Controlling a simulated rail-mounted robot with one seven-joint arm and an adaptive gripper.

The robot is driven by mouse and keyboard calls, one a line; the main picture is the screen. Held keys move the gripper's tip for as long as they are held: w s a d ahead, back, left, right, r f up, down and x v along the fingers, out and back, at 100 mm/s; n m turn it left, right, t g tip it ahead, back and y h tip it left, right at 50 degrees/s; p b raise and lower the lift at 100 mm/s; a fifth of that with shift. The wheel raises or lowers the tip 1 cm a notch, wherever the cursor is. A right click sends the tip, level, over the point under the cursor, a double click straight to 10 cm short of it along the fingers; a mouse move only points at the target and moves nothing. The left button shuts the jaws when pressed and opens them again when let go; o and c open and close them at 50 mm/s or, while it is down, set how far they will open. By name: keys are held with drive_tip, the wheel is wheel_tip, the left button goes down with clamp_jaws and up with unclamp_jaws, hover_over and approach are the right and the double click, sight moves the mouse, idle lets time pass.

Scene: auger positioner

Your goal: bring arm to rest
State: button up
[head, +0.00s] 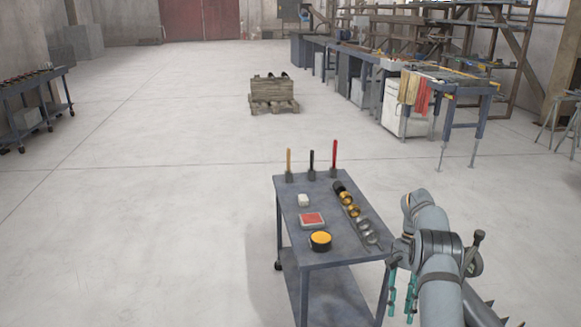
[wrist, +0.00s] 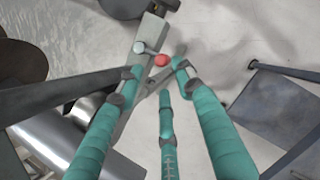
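My gripper (head: 402,292) hangs at the right side of the work table (head: 290,232), partly hidden by my arm. In the wrist view its teal fingers (wrist: 160,78) are spread with gaps between their tips, and I see nothing held between them. Beyond the fingertips is a grey metal bar (wrist: 151,31) with a grey knob (wrist: 139,47) and a red knob (wrist: 162,60). They look apart from the fingers, but the depth is hard to tell. My arm is bent at the lower right of the head view.
A pallet with a crate (head: 273,94) stands behind. Open floor lies left.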

drive_tip(key=x, duration=0.7)
drive_tip(key=shift+s+f, duration=0.2)
drive_tip(key=shift+a+n, duration=0.25)
drive_tip(key=shift+n, duration=0.25)
drive_tip(key=shift+s+a+n+h, duration=0.1)
drive_tip(key=shift+a+n+h, duration=0.2)
